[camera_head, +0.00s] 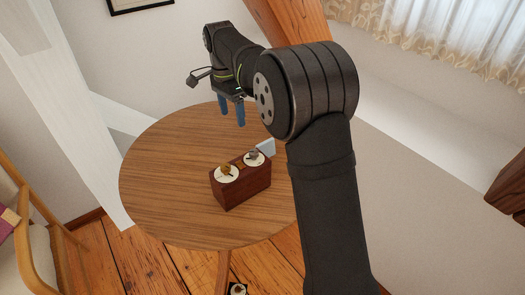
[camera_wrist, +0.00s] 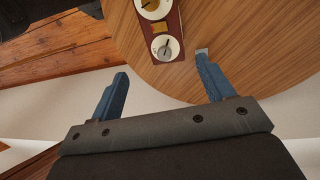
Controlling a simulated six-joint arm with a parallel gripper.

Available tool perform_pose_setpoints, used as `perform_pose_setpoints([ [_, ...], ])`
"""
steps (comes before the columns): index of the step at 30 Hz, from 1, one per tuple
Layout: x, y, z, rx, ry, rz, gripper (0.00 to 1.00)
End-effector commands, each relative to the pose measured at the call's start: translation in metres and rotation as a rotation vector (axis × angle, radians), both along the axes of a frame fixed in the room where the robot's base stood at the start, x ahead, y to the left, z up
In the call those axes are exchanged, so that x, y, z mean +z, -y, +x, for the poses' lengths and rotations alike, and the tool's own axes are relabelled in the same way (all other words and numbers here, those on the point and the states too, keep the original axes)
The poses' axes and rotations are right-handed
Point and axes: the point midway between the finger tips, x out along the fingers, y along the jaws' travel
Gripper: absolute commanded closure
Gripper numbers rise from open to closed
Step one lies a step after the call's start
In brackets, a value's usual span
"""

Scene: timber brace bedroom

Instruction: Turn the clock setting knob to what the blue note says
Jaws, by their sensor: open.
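A dark red-brown wooden clock box (camera_head: 240,183) stands on the round wooden table (camera_head: 160,190). Its sloped top bears two pale round dials. One has a brass knob (camera_head: 226,169) at left and the other a grey knob (camera_head: 253,155) at right. A small brass plate lies between them. In the wrist view the grey knob (camera_wrist: 165,46) is nearer my gripper than the brass knob (camera_wrist: 150,4). My gripper (camera_head: 232,125) is open and empty, with blue fingers, above the table's far part and apart from the box. I cannot make out a blue note or any writing.
A pale grey card or block (camera_head: 266,146) stands behind the box, partly hidden by my arm. A wooden chair (camera_head: 35,235) is at left and a timber post (camera_head: 290,20) rises behind. The table's left side is clear.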

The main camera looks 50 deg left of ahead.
Motion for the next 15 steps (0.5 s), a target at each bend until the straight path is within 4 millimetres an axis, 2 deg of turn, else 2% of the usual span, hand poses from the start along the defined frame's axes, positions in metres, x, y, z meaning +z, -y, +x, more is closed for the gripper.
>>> perform_pose_setpoints([
  [1, 0.0, 0.0, 0.0, 0.0, 0.0, 0.0, 0.16],
  [3, 0.0, 0.0, 0.0, 0.0, 0.0, 0.0, 0.02],
  [4, 0.0, 0.0, 0.0, 0.0, 0.0, 0.0, 0.0],
  [11, -0.001, -0.001, 0.001, 0.009, -0.001, 0.001, 0.0],
  [15, -0.009, -0.007, 0.013, 0.109, -0.015, 0.008, 0.0],
])
